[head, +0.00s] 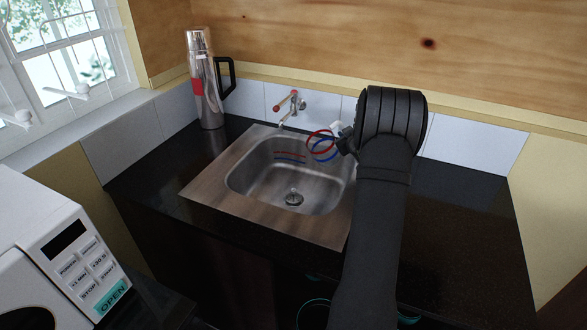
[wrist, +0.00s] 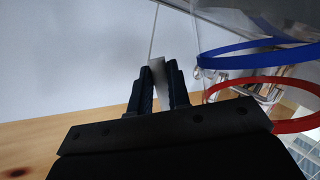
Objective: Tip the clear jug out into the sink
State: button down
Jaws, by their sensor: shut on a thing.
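The clear jug (head: 322,145) shows in the head view mostly as a red band and a blue band, over the back right part of the sink. Its see-through wall is hard to make out, and I cannot tell its exact tilt or whether anything is in it. The steel sink (head: 238,184) has a drain in its floor. My gripper (head: 347,140) is at the jug's right side. In the wrist view the two dark fingers (wrist: 158,78) are shut on a pale strip, seemingly the handle, and the jug's blue band (wrist: 255,57) and red band are to their right.
A tap (head: 290,104) is on the back wall behind the sink. A steel flask (head: 206,85) with a black handle stands at the back left corner. A white microwave (head: 70,235) is at lower left. The black counter (head: 465,225) on the right is clear.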

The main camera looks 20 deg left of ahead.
aim_at(330, 129)
jog(key=shift+s+a+r+n+t, duration=0.2)
jog(key=shift+s+a+n, duration=0.15)
jog(key=shift+s, duration=0.05)
jog(key=shift+s+a+r+n+t, duration=0.2)
jog(key=shift+s+a+n, duration=0.1)
jog(key=shift+s+n, duration=0.1)
jog(key=shift+s+a+r+n+t, duration=0.2)
jog(key=shift+s+a+n+t, duration=0.05)
jog(key=shift+s+n+t, duration=0.1)
jog(key=shift+s+a+r+n+t, duration=0.4)
jog(key=shift+s+r+n+t, duration=0.1)
jog(key=shift+n, duration=0.5)
jog(key=shift+s+a+r+n+t, duration=0.4)
jog(key=shift+s+r+n, duration=0.2)
jog(key=shift+r+n, duration=0.25)
jog(key=shift+s+a+r+n+t, duration=0.25)
jog(key=shift+s+a+r+n, duration=0.3)
jog(key=shift+r, duration=0.35)
dwell(0.6)
jog(key=shift+s+a+r+n+y, duration=0.25)
jog(key=shift+s+a+r+n, duration=0.1)
jog(key=shift+s+a+n, duration=0.15)
jog(key=shift+s+a+r+n+y, duration=0.3)
jog(key=shift+s+r+n, duration=0.1)
jog(key=shift+s, duration=0.2)
